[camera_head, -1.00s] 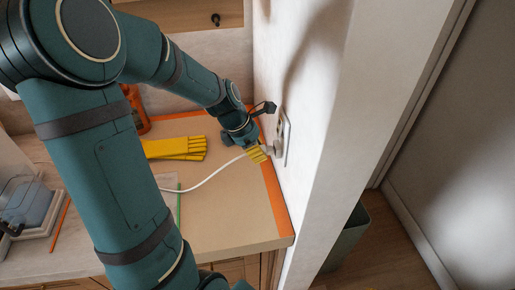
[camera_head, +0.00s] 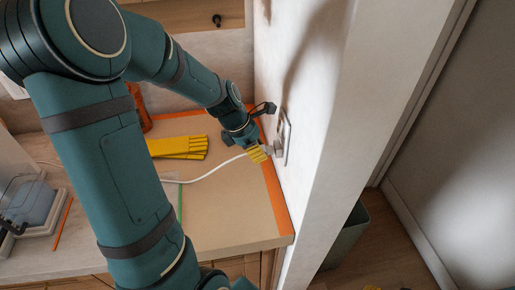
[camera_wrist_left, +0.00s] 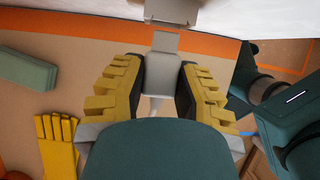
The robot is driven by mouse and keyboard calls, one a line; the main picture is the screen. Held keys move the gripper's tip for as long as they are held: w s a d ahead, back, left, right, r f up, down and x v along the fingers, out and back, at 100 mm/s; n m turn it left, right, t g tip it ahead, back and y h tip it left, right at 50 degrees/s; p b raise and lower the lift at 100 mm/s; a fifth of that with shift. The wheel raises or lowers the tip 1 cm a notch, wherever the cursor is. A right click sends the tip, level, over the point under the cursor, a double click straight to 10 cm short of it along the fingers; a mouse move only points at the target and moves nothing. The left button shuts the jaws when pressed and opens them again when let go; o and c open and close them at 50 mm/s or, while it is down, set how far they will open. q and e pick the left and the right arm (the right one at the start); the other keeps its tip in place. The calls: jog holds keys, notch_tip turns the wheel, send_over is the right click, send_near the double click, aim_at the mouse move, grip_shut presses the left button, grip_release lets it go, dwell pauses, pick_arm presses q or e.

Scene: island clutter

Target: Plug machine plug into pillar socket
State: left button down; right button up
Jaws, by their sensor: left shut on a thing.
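My left gripper (camera_head: 258,153) has yellow ribbed fingers and is shut on the grey machine plug (camera_head: 268,149), beside the pillar's left face. In the left wrist view the plug (camera_wrist_left: 160,75) sits between both fingers, its front pointing at the socket (camera_wrist_left: 172,12). The pillar socket (camera_head: 284,138) is a light plate on the white pillar (camera_head: 320,110). A white cable (camera_head: 205,175) trails left from the plug. Small yellow bits at the head view's bottom edge may be my right gripper's fingertips.
Yellow gloves (camera_head: 180,147) and an orange bottle (camera_head: 138,108) lie or stand behind on the counter (camera_head: 230,215). An orange strip (camera_head: 275,195) edges it along the pillar. A clear-topped machine (camera_head: 30,205) stands at left. A bin (camera_head: 345,237) is on the floor at right.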

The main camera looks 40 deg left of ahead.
pick_arm(q)
jog(key=shift+w+d+p, duration=0.65)
jog(key=shift+w, duration=0.25)
dwell(0.4)
jog(key=c, duration=0.7)
grip_release()
jog(key=v, duration=1.2)
